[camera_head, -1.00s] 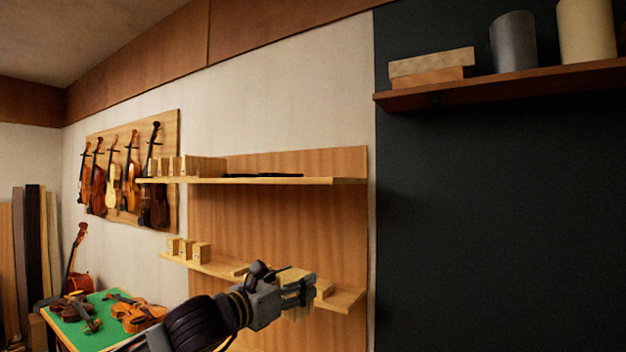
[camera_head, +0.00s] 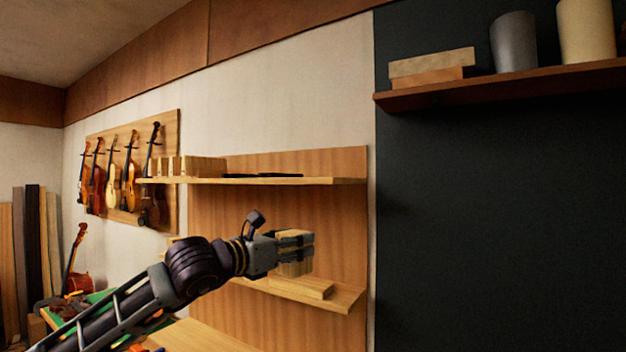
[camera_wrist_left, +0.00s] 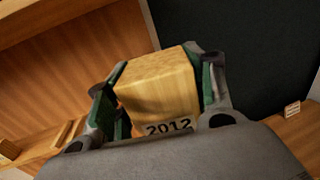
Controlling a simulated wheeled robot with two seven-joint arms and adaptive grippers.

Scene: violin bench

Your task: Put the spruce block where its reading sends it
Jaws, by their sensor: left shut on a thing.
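The spruce block (camera_wrist_left: 160,88) is pale wood with a label reading "2012" on the face towards the wrist camera. My left gripper (camera_head: 294,250) is shut on it, with green-padded fingers on both sides in the left wrist view. In the head view the block (camera_head: 295,268) shows between and below the fingers, in front of the wooden back panel. It is held between the upper shelf (camera_head: 330,181) and the lower shelf (camera_head: 340,298); whether it clears the lower shelf's board is hard to tell. My right gripper is not in view.
Several pale blocks (camera_head: 203,166) and dark flat pieces (camera_head: 275,175) lie on the upper shelf. A flat wood piece (camera_head: 312,287) lies on the lower shelf. A high dark shelf (camera_head: 510,83) holds boards and two cylinders. Violins (camera_head: 130,180) hang at left.

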